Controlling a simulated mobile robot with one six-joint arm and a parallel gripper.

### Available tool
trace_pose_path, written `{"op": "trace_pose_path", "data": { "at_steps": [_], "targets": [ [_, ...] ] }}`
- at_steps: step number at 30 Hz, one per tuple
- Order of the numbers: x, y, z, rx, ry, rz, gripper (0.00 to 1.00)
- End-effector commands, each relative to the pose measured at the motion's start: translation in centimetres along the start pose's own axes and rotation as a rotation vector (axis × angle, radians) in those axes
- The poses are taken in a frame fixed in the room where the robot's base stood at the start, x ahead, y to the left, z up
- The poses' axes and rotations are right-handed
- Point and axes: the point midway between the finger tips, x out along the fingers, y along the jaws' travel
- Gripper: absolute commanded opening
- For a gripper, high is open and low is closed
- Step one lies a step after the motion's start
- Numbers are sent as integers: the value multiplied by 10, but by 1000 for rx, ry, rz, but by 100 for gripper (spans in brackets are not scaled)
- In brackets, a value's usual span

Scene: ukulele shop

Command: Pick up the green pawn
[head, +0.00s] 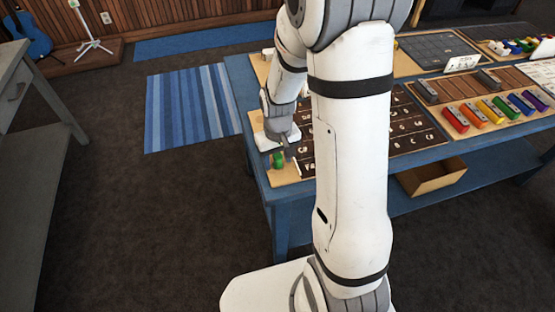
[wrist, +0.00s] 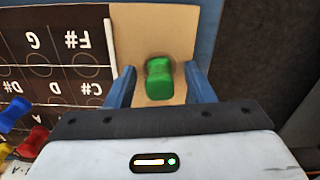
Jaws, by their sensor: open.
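The green pawn (wrist: 159,78) stands on a tan board strip (wrist: 150,25) beside the dark lettered board. In the wrist view it lies between the two blue fingers of my gripper (wrist: 160,92), with a gap on each side. My gripper is open and is not visibly touching the pawn. In the head view the green pawn (head: 278,160) shows at the near left corner of the blue table, just below my gripper (head: 283,148). My arm covers much of the middle of that view.
The dark lettered board (wrist: 55,50) lies left of the pawn in the wrist view, with blue and red pieces (wrist: 30,141) at its lower left. The blue table (head: 262,187) ends close beside the pawn. Coloured bars (head: 495,108) lie at the right.

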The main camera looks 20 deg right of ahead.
Motion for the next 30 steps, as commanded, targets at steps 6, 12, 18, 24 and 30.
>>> {"op": "trace_pose_path", "data": {
  "at_steps": [6,12,18,24,30],
  "targets": [
    [0,0,0,1,0,0,32],
    [0,0,0,1,0,0,16],
    [0,1,0,1,0,0,1],
    [-1,1,0,2,1,0,1],
    [-24,1,-1,2,6,1,1]
  ]
}}
